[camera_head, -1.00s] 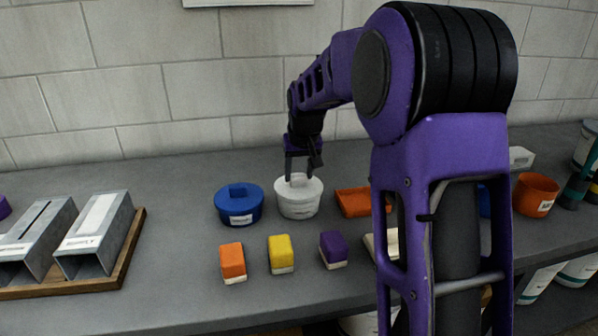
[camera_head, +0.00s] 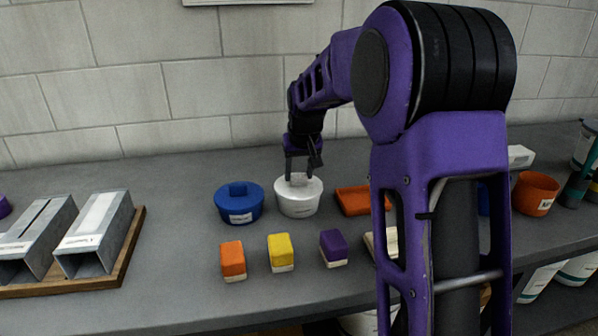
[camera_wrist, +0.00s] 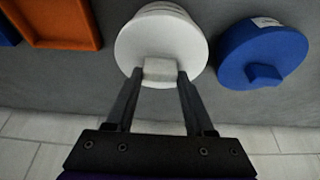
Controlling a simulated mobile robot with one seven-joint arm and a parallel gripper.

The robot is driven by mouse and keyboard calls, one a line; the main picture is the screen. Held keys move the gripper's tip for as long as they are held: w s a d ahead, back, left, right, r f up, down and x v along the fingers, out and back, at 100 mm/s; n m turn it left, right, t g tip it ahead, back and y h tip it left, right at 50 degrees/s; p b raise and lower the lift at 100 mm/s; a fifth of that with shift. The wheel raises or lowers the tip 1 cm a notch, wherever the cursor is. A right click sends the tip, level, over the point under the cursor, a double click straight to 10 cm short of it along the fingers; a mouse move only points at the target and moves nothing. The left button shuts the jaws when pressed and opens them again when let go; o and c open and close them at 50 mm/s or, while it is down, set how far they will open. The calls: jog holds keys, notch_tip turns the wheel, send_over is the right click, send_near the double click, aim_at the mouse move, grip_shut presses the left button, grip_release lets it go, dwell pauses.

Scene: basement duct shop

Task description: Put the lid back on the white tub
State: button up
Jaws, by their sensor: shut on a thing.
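The white tub (camera_head: 299,207) stands on the grey bench beside a blue lidded tub. A white lid (camera_head: 297,185) with a block-shaped handle is on top of the tub. It also shows in the wrist view (camera_wrist: 160,42), where the tub's rim (camera_wrist: 163,9) peeks out past the lid's far edge. My gripper (camera_head: 302,178) is above the lid with its fingers pointing down. In the wrist view my gripper (camera_wrist: 159,78) is shut on the lid's handle. Whether the lid is fully seated on the rim cannot be told.
The blue tub (camera_head: 239,204) stands close on the left, an orange tray (camera_head: 352,201) on the right. Orange (camera_head: 233,260), yellow (camera_head: 281,252) and purple (camera_head: 333,249) blocks lie in front. Metal ducts on a wooden tray (camera_head: 128,262) are at far left. The wall is behind.

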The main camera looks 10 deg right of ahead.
dwell(0.4)
jog(key=o, duration=1.6)
jog(key=shift+r+p, duration=2.8)
jog(key=shift+r, duration=0.75)
grip_shut()
